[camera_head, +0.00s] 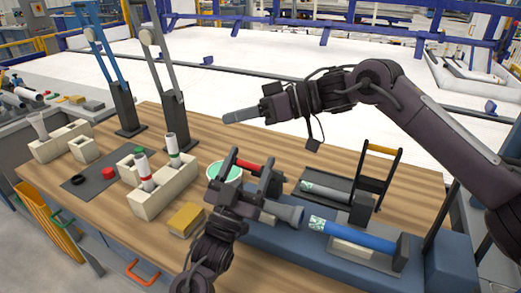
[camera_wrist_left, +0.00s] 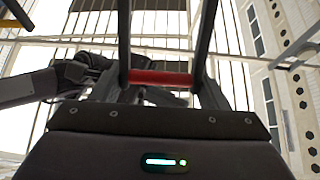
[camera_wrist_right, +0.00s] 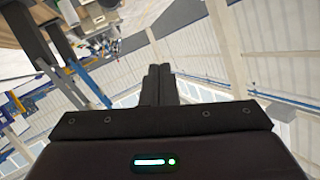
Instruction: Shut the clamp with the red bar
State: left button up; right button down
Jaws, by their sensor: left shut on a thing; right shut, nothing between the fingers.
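The clamp's red bar (camera_head: 248,166) runs between two dark side arms that stand raised above the table. My left gripper (camera_head: 243,178) is at this bar and shut on it. The red bar also shows in the left wrist view (camera_wrist_left: 160,78), crossing between the side arms; the fingertips are hard to make out there. The gripper and wrist cover the clamp's lower part. My right gripper (camera_head: 240,116) is shut and empty, above the back of the table and apart from the clamp. Its closed fingers show in the right wrist view (camera_wrist_right: 160,84).
A second clamp with an orange bar (camera_head: 383,149) stands to the right, its frame raised. A blue pipe (camera_head: 360,236) lies at the front right, with a grey flared piece (camera_head: 284,212) beside my left gripper. Cream holders (camera_head: 165,196), a yellow block (camera_head: 186,219) and a greenish bowl (camera_head: 226,170) stand left.

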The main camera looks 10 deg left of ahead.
jog(key=w+d+r+m+h, duration=0.1)
jog(key=w+d+m+h, duration=0.1)
jog(key=d, duration=0.4)
jog(key=w+d+r+m+h, duration=0.1)
jog(key=w+d+m+h, duration=0.1)
jog(key=d, duration=0.5)
jog(key=s+a+f, duration=0.4)
jog(key=a+f, duration=0.4)
jog(key=f, duration=0.1)
jog(key=shift+a+f, duration=0.35)
